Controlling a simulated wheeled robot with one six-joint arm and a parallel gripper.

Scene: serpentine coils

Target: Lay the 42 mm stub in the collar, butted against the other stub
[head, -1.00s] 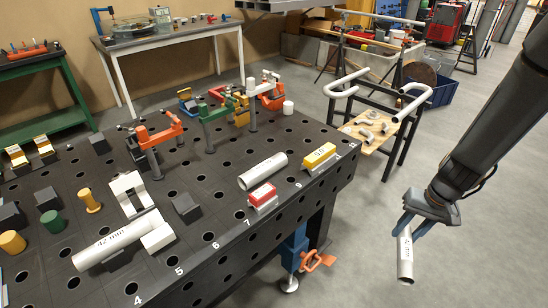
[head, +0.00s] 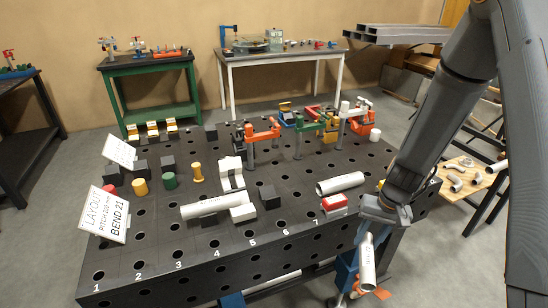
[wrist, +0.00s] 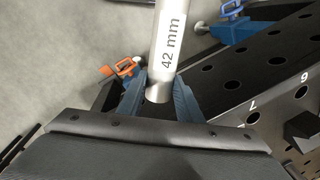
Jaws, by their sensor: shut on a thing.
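My gripper (head: 384,209) is shut on the upper end of a 42 mm stub (head: 367,262), a light grey tube that hangs down, slightly tilted, in front of the table's right front edge. In the wrist view the stub (wrist: 167,45) shows its "42 mm" mark between the blue fingers (wrist: 158,95). Another pale stub (head: 205,206) lies on the table at left centre, by a white block (head: 242,213). A white bracket-like piece (head: 230,174) stands behind it; I cannot tell whether this is the collar.
The black table (head: 290,235) has holes and numbers along its front. A third pale tube (head: 340,184) lies behind a red-topped block (head: 334,203). Orange (head: 263,134) and green (head: 310,128) clamps stand at the back. A layout sign (head: 106,215) stands at left.

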